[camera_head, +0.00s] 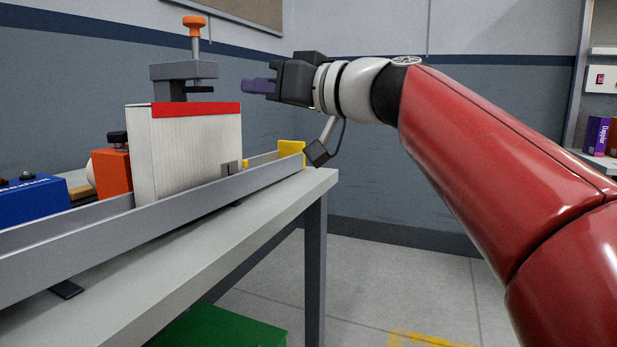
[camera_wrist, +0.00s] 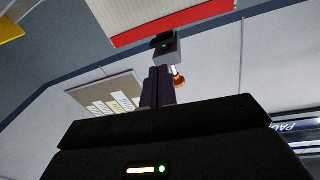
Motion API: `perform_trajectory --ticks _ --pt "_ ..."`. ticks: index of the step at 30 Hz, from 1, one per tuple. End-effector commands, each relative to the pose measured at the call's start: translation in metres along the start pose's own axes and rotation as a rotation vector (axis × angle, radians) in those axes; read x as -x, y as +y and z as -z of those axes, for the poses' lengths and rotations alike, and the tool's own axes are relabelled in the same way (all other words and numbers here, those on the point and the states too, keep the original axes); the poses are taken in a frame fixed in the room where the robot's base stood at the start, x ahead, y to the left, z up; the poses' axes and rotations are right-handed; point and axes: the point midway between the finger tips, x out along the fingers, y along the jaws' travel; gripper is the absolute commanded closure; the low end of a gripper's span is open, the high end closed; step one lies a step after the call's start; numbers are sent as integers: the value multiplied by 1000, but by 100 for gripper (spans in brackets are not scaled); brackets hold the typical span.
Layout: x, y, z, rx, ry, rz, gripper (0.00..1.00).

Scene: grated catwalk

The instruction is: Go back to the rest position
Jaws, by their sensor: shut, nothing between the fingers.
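My gripper (camera_head: 259,86) is at the end of my red arm, in the upper middle of the head view. Its dark purple fingers point left and are shut and empty. In the wrist view the fingers (camera_wrist: 158,86) stand together, with no gap to see between them. The gripper is level with a grey clamp (camera_head: 183,70) with an orange knob (camera_head: 194,24) and appears apart from it. Below and left of the gripper stands a white box (camera_head: 185,155) with a red top band.
The box stands by a long grey rail (camera_head: 95,225) on a light table (camera_head: 175,260). A blue box (camera_head: 33,200), an orange block (camera_head: 112,172) and a yellow end piece (camera_head: 291,148) are along it. A green box (camera_head: 220,328) lies below. Shelves (camera_head: 600,125) stand right; floor beside the table is open.

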Motion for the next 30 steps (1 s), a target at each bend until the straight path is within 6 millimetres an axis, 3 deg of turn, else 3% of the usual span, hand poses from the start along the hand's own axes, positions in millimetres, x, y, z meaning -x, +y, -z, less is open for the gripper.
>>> perform_trajectory --ticks 3,6,12,15,18,21,25,30 --pt "34 4 -79 -102 -248 -177 100" --pt "75 11 -144 -185 -422 -332 100" --pt "177 14 -259 -319 -690 -641 100" --pt "228 10 -307 -363 -789 -778 100" --pt "270 6 -345 -392 -862 -888 100" --pt "298 2 -370 -405 -907 -964 100" --pt "315 -1 -385 -410 -935 -1010 100" --pt "318 0 -388 -411 -940 -1017 100"
